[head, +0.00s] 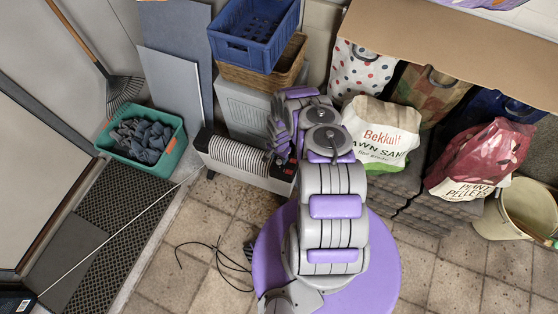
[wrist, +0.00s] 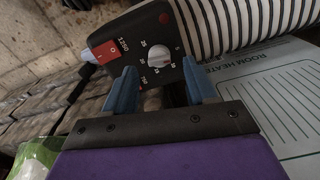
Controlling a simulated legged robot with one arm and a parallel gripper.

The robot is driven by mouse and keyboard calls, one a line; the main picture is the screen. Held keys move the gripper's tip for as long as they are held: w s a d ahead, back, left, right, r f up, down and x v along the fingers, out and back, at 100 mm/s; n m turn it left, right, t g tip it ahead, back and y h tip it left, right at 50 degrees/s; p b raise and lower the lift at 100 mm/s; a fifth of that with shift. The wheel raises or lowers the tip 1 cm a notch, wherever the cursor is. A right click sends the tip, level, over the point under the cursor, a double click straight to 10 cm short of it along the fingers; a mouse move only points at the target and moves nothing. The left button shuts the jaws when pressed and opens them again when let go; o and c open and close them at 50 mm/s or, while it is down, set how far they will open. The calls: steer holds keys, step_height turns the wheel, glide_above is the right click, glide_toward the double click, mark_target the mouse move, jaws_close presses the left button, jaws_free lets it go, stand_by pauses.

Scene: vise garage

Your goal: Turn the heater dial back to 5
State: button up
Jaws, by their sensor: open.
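The heater (head: 238,157) is a pale ribbed unit with a dark end panel, standing on the floor left of my arm. In the wrist view its black control panel (wrist: 172,20) shows a round white dial (wrist: 159,54) with small numbers around it. The dial's exact setting is too small to read surely. My gripper (wrist: 158,67) is open, its two blue fingers on either side of the dial in the picture. I see no clear contact with the dial. In the head view my arm hides most of the panel and the fingertips.
A red switch (wrist: 105,52) sits left of the dial. A box printed ROOM HEATER (wrist: 275,85) lies close on the right. Blue and brown crates (head: 254,35) are stacked behind the heater. A white bag (head: 381,135) stands right of my arm. A black cable (head: 215,252) lies on the tiles.

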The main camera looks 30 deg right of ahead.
mark_target(279, 161)
steer(key=shift+f+b, duration=0.3)
steer(key=shift+f, duration=1.2)
steer(key=c, duration=1)
steer(key=shift+n, duration=1.2)
jaws_close()
steer(key=o, duration=1)
jaws_free()
steer(key=shift+r, duration=0.1)
